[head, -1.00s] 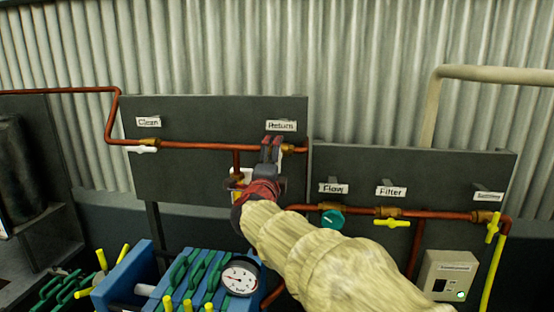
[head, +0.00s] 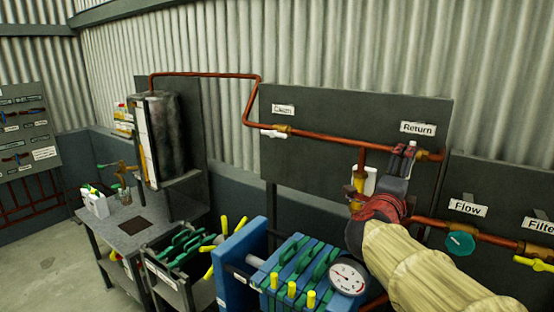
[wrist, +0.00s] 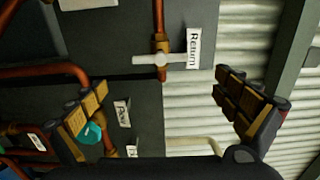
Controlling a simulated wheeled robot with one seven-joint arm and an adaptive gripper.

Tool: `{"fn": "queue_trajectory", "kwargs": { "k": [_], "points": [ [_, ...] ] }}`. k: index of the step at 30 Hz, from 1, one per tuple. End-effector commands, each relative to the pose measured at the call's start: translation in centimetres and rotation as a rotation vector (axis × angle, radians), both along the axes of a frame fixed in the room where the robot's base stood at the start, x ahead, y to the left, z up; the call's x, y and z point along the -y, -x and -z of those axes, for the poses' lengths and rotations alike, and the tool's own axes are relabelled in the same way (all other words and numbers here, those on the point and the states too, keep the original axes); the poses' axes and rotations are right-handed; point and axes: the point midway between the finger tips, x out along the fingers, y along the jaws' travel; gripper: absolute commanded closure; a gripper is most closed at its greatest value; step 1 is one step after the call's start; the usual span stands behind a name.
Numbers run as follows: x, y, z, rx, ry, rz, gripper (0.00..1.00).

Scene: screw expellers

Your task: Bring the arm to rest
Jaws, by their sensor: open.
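My arm, in a pale cloth sleeve, reaches up from the lower right of the head view. My gripper (head: 402,165) is in front of the dark panel (head: 340,115), just below the Return label (head: 418,129). In the wrist view my gripper (wrist: 165,105) has its two padded fingers wide apart with nothing between them. The white-handled Return valve (wrist: 161,60) lies beyond the fingers, apart from them. In the head view the gripper hides most of that valve.
Copper pipes (head: 205,75) run along the panels. A teal Flow knob (head: 460,243) is right of my arm. A blue filter press (head: 240,265) with a pressure gauge (head: 348,278) stands below. A grey table (head: 130,228) with small items is at the left; open floor (head: 45,255) lies beside it.

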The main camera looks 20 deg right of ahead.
Motion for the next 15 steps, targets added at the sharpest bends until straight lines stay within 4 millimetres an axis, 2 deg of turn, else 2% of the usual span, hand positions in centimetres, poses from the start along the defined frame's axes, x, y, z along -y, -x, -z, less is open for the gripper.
{"fn": "queue_trajectory", "kwargs": {
  "k": [4, 7, 9, 11, 13, 15],
  "points": [
    [-0.9, -1.0, 0.6, -0.045, 0.013, -0.049, 0.00],
    [-3.5, -3.3, 2.1, -0.145, 0.061, -0.185, 0.00],
    [-6.5, -4.8, 4.2, -0.253, 0.117, -0.322, 0.00],
    [-9.4, -5.4, 6.1, -0.356, 0.181, -0.452, 0.00],
    [-13.1, -5.2, 8.4, -0.477, 0.260, -0.604, 0.00],
    [-16.8, -4.0, 11.0, -0.601, 0.341, -0.756, 0.00]
  ]
}}
